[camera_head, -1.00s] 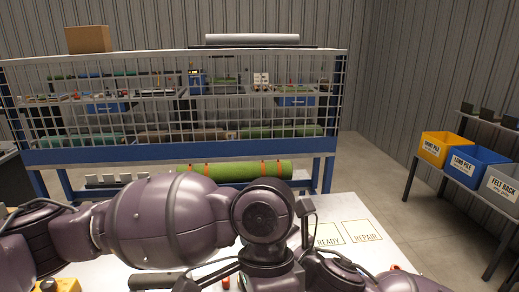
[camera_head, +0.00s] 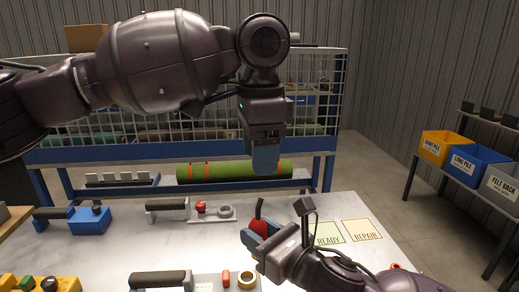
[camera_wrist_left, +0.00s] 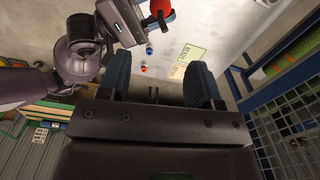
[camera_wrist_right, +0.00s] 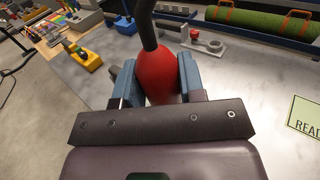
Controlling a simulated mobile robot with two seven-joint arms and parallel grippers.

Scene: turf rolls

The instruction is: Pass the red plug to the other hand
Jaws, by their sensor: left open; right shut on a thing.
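The red plug (camera_head: 259,226) is a rounded red body with a black stem rising from it. My right gripper (camera_head: 263,238) is shut on it and holds it above the white table. In the right wrist view the plug (camera_wrist_right: 157,75) sits between the blue fingers, stem pointing away from the palm. My left gripper (camera_head: 265,160) points down above the plug, apart from it. In the left wrist view the left gripper (camera_wrist_left: 160,85) is open and empty, and the plug (camera_wrist_left: 160,10) shows at the top edge, beyond the fingers.
The white table (camera_head: 350,270) bears READY (camera_head: 328,236) and REPAIR (camera_head: 363,231) squares, black-handled tools (camera_head: 160,278) and a blue block (camera_head: 90,219). Behind it stand a mesh rack and a green turf roll (camera_head: 235,172). Labelled bins (camera_head: 478,166) are at the right.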

